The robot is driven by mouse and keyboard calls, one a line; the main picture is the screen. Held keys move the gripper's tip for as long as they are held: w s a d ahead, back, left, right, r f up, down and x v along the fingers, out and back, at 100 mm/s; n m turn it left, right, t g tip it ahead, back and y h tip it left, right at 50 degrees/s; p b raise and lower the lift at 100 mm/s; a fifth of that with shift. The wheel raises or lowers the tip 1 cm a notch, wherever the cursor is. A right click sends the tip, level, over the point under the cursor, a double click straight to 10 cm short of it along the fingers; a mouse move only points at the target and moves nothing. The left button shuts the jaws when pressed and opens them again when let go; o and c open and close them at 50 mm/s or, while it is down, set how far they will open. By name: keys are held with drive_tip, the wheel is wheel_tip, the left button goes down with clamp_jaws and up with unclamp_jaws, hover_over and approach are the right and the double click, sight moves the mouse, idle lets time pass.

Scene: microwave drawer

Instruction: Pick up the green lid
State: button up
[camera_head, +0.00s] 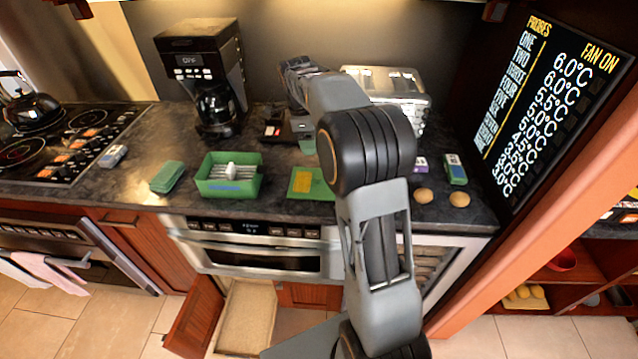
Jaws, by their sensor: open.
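A coffee maker (203,75) stands at the back left and a silver toaster (400,92) at the back right. Two brown round items (459,199) and a green-and-dark box (455,168) lie at right. A lower drawer (246,318) is open below the oven.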

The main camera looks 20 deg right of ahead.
hover_over(318, 176)
drive_tip(key=f, duration=0.7)
drive_tip(key=shift+w+a, duration=0.25)
drive_tip(key=shift+a, duration=0.15)
drive_tip(key=shift+s+d+f+p, duration=0.1)
drive_tip(key=shift+f+p, duration=0.15)
drive_tip(key=shift+f, duration=0.6)
drive_tip(key=shift+s+d+f+p, duration=0.15)
drive_tip(key=shift+f+p, duration=0.05)
drive_tip(key=shift+f, duration=0.7)
drive_tip(key=shift+s+d+f+p, duration=0.1)
drive_tip(key=shift+f+p, duration=0.15)
drive_tip(key=shift+f, duration=0.6)
drive_tip(key=c, duration=1)
drive_tip(key=shift+r, duration=0.1)
